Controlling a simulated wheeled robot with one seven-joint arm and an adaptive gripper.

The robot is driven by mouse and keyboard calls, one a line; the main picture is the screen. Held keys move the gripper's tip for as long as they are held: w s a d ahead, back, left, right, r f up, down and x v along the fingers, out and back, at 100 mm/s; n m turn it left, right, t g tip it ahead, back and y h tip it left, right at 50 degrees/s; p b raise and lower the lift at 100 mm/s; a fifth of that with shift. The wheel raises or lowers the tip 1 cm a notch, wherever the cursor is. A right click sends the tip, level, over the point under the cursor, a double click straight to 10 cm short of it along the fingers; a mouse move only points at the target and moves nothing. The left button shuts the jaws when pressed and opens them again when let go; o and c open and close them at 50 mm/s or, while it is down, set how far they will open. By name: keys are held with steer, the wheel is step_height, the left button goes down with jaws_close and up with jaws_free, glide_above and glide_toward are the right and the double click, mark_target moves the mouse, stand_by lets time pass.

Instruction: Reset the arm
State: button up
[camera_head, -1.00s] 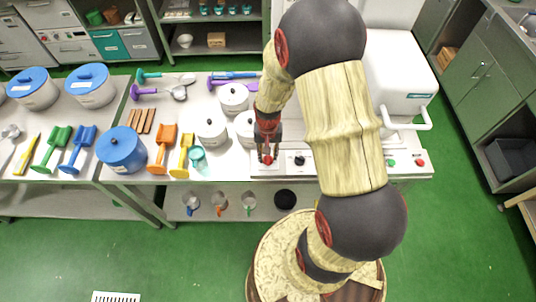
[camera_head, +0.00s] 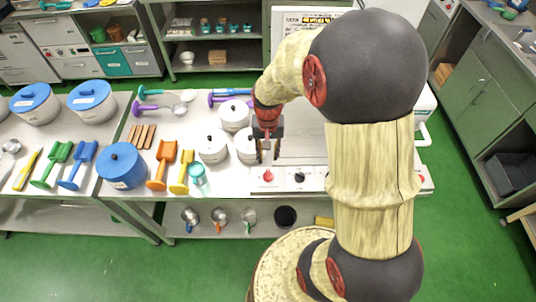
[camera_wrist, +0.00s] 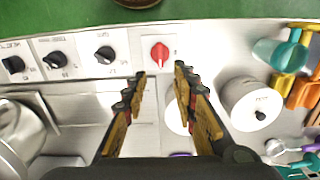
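My gripper (camera_head: 267,158) hangs over the worktop, just behind a red knob (camera_head: 268,176) on the front control panel. In the wrist view my gripper (camera_wrist: 161,75) has its two fingers spread apart with nothing held between them. The red knob (camera_wrist: 160,53) lies beyond the fingertips there, apart from them. My arm is bent, and its large upper links cover much of the machine at the right in the head view.
White lidded pots (camera_head: 212,147) stand close left of my gripper. A blue-lidded pot (camera_head: 121,165), orange scoop (camera_head: 162,163) and yellow scoop (camera_head: 181,172) are farther left. Black knobs (camera_wrist: 57,59) line the panel. Green floor (camera_head: 150,270) in front is clear.

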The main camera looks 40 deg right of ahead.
stand_by(0.3)
steer(key=s+a+r+n+t+b, duration=0.5)
steer(key=s+a+r+n+b, duration=0.2)
steer(key=s+a+r, duration=0.5)
step_height(320, 180, up, 3)
steer(key=shift+s+f+t+b, duration=0.1)
steer(key=shift+s+t+b, duration=0.2)
steer(key=shift+b, duration=0.85)
